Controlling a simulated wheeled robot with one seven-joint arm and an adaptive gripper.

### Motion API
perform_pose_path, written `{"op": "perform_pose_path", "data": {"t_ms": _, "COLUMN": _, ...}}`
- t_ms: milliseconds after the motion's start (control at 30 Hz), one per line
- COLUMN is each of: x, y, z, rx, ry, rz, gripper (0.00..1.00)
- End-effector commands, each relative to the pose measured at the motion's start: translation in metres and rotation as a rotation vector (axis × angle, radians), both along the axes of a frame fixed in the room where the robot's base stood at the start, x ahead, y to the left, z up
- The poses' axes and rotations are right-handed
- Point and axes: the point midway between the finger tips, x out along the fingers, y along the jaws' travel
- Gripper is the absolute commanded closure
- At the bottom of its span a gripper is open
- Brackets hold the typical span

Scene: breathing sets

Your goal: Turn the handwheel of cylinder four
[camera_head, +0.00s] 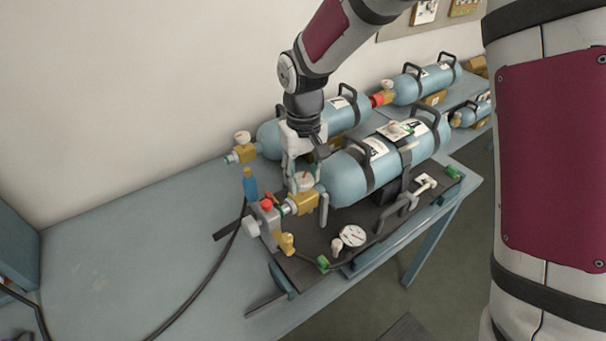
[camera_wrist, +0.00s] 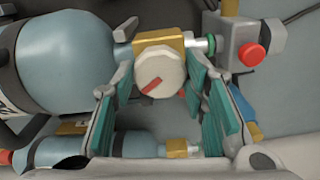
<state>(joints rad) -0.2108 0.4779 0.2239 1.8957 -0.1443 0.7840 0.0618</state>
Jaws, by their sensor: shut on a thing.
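A blue cylinder (camera_head: 345,178) with black straps and handles lies at the front of the bench. I cannot read its number clearly. Its brass valve (camera_head: 303,203) carries a round white handwheel (camera_head: 305,181), which also shows in the wrist view (camera_wrist: 155,66) with a red mark pointing down and left. My gripper (camera_head: 302,176) reaches down over this valve. In the wrist view its teal-padded fingers (camera_wrist: 162,76) stand on both sides of the wheel and are shut on it. The exact contact points are partly hidden.
Another cylinder (camera_head: 267,138) with a white handwheel (camera_head: 242,137) lies close behind. Right by the valve is a grey block with a red knob (camera_head: 267,204). A gauge (camera_head: 352,236) and a black hose (camera_head: 203,283) lie nearby. The bench's left part (camera_head: 110,250) is clear.

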Motion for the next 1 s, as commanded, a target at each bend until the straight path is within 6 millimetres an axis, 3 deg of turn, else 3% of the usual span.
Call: {"op": "perform_pose_path", "data": {"t_ms": 1000, "x": 0.0000, "y": -0.0004, "z": 0.0000, "rx": 0.001, "ry": 0.000, "rz": 0.963, "gripper": 0.88}}
